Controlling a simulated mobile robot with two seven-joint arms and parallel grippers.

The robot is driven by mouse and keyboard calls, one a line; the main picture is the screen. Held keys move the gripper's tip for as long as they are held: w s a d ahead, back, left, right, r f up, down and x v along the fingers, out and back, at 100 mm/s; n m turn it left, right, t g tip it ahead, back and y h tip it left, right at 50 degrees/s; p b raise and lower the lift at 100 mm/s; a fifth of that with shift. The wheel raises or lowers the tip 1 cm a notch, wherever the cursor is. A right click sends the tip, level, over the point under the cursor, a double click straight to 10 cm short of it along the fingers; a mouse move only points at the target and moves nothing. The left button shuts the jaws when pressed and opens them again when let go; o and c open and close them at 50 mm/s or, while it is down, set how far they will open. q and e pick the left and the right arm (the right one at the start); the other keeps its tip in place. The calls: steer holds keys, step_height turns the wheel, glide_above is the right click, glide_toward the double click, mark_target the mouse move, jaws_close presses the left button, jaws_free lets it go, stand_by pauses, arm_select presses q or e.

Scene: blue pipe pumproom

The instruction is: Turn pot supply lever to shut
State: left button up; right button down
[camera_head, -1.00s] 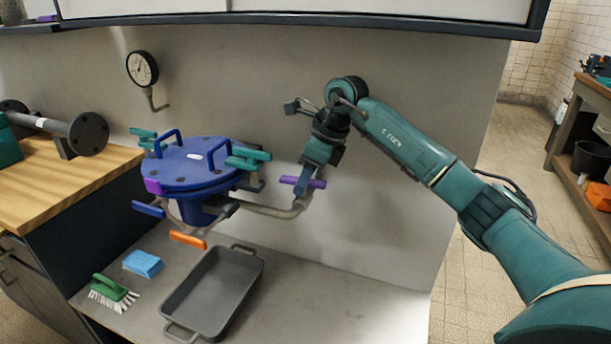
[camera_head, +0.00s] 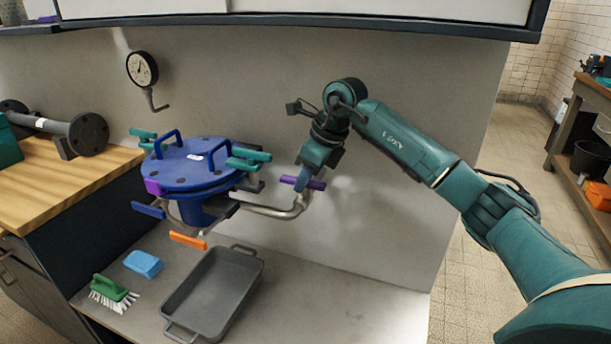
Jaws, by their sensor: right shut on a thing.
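The blue pot (camera_head: 188,168) with a bolted lid and handles stands at the left of the steel back panel. A pipe (camera_head: 265,210) runs from it to the right and bends up to a purple lever (camera_head: 317,185). My right gripper (camera_head: 303,181) comes down on this lever from above and is shut on it; its fingers hide the lever's middle. The lever lies roughly level, crosswise to the upright pipe end. A dark blue lever (camera_head: 148,209) and an orange lever (camera_head: 188,241) sit below the pot. My left gripper is not in view.
A grey tray (camera_head: 254,262), a blue sponge (camera_head: 143,264) and a green brush (camera_head: 110,288) lie on the steel bench below. A gauge (camera_head: 142,69) is on the back panel. A wooden worktop (camera_head: 60,186) is at the left. The bench's right side is clear.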

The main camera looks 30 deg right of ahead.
steer(key=c, duration=1.3)
jaws_free()
steer(key=shift+r, duration=0.1)
steer(key=v, duration=0.7)
steer(key=shift+s+r, duration=0.1)
steer(key=shift+r, duration=0.05)
